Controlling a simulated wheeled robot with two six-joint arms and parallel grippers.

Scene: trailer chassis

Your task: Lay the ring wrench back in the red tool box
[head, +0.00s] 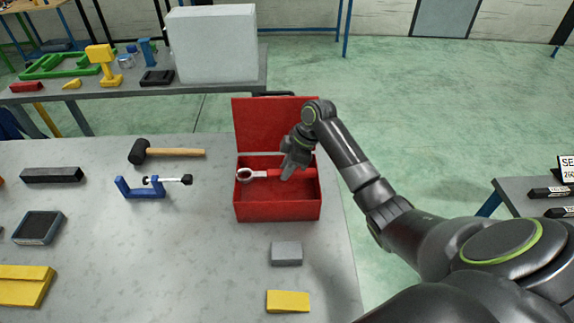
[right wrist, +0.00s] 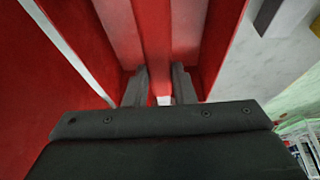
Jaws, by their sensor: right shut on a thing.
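The red tool box (head: 277,211) stands on the grey table with its lid open at the back. The ring wrench, with its silver ring end (head: 244,175) and red handle, lies across the box opening, ring end to the left. My right gripper (head: 287,174) reaches down over the box and is shut on the wrench's handle. Whether the wrench touches the box floor cannot be told. My left gripper is not in view.
A black mallet (head: 166,152) and a blue clamp (head: 150,188) lie left of the box. A grey block (head: 286,253) and a yellow block (head: 288,301) lie in front of it. The table's right edge is close to the box.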

